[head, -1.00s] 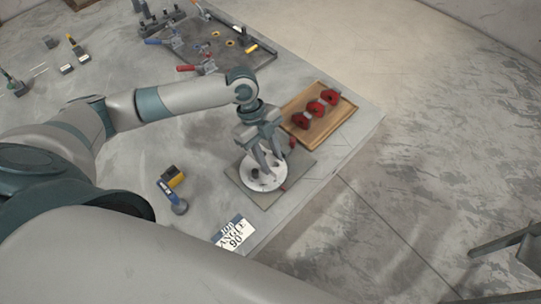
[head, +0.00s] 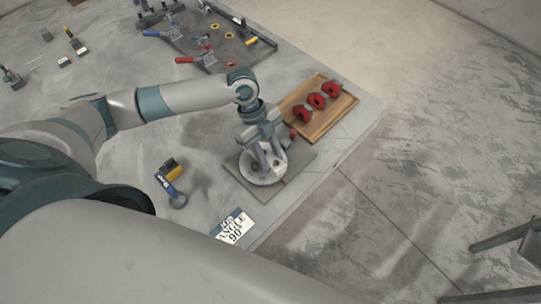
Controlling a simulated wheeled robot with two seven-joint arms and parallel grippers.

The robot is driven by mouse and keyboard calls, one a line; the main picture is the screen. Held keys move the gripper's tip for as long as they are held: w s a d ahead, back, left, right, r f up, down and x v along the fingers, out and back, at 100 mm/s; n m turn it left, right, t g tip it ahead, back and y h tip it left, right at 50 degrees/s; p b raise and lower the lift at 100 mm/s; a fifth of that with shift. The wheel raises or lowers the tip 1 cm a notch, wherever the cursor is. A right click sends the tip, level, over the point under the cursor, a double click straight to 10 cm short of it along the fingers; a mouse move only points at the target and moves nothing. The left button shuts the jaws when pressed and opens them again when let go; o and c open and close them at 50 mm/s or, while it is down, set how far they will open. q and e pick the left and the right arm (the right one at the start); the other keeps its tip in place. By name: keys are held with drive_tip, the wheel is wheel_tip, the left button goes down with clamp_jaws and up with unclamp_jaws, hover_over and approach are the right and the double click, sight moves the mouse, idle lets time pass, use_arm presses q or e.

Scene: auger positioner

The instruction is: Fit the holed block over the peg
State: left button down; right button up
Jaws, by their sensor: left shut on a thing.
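My left gripper (head: 266,158) points down over a round white disc (head: 268,180) on a square grey plate (head: 301,168) near the table's front edge. Its jaws are shut on a small part at the disc, mostly hidden by the fingers; I cannot tell what it is. Three red pieces (head: 317,101) with dark grey parts lie in a row on a wooden tray (head: 345,108) behind and right of the disc. I cannot make out a holed block or a peg for certain. My right gripper is not in view.
A card reading "JOB ANGLE 90°" (head: 233,226) lies at the front edge. A blue-handled tool (head: 172,190) and a yellow-black item (head: 173,168) lie left of the plate. A dark fixture tray (head: 215,45) with clamps stands at the back.

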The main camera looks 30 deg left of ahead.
use_arm(q)
drive_tip(key=shift+r+p, duration=0.1)
drive_tip(key=shift+p, duration=0.7)
idle(2.0)
drive_tip(key=shift+f+b, duration=0.6)
drive_tip(key=shift+f, duration=0.85)
idle(0.6)
drive_tip(key=c, duration=1.3)
unclamp_jaws()
drive_tip(key=shift+c, duration=0.2)
drive_tip(key=shift+o, duration=0.7)
drive_tip(key=shift+s, duration=0.1)
drive_tip(key=shift+a+r, duration=0.25)
drive_tip(key=shift+r, duration=0.3)
drive_tip(key=b+v, duration=0.4)
drive_tip(key=v, duration=1.2)
drive_tip(key=shift+r, duration=0.2)
drive_tip(key=shift+d+f, duration=0.1)
drive_tip(key=shift+d, duration=0.1)
